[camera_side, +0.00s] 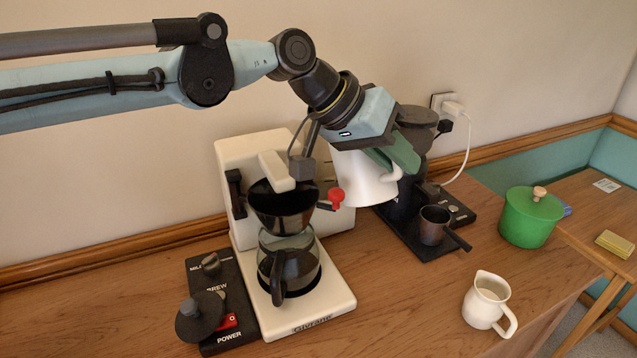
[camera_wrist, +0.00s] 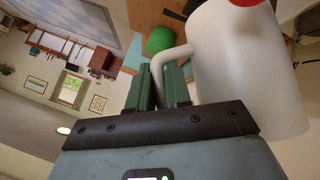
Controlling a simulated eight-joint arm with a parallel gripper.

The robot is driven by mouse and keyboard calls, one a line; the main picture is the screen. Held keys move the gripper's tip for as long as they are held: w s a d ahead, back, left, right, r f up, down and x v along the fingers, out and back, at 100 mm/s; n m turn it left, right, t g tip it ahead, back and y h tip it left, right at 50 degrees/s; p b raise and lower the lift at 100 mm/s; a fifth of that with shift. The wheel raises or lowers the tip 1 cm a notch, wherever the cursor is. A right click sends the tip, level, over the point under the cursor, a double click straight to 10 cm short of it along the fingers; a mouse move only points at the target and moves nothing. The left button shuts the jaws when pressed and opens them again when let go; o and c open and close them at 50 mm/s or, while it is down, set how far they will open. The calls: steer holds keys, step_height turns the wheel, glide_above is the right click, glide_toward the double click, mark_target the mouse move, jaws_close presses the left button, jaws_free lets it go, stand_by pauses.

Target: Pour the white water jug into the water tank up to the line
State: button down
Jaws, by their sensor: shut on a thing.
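My gripper (camera_side: 397,158) is shut on the handle of the white water jug (camera_side: 358,182). The jug is held in the air, right in front of the cream coffee maker's rear body (camera_side: 240,155), overlapping it in the side view. In the wrist view the green fingers (camera_wrist: 170,85) close around the jug's handle, and the white jug body (camera_wrist: 238,70) fills the right side. Short dark marks show on the rear body beside the jug. The tank opening and any water level are hidden. No stream of water is visible, and the jug's exact tilt is hard to tell.
A dark espresso machine (camera_side: 410,215) stands behind. A small cream pitcher (camera_side: 487,300) and green pot (camera_side: 530,217) stand right.

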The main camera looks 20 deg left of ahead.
steer(key=shift+w+a+r+n+g+h+p, duration=0.2)
steer(key=shift+w+a+r+g+h, duration=0.15)
steer(key=shift+r, duration=0.3)
steer(key=shift+w+a+r+n+g+h+p, duration=0.15)
steer(key=shift+w+a+r+n+h, duration=0.2)
steer(key=shift+r, duration=0.3)
steer(key=shift+a+r, duration=0.15)
steer(key=shift+w+a+r+n+g+h+p, duration=0.2)
steer(key=shift+r+h+p, duration=0.1)
steer(key=shift+r+p, duration=0.35)
steer(key=shift+w+a+r+n+g+h+p, duration=0.2)
steer(key=shift+w+a+r+h+p, duration=0.15)
steer(key=shift+p, duration=0.35)
steer(key=shift+w+a+r+n+g+h+p, duration=0.15)
steer(key=shift+r+g+h+p, duration=0.1)
steer(key=shift+r+p, duration=0.4)
stand_by(0.6)
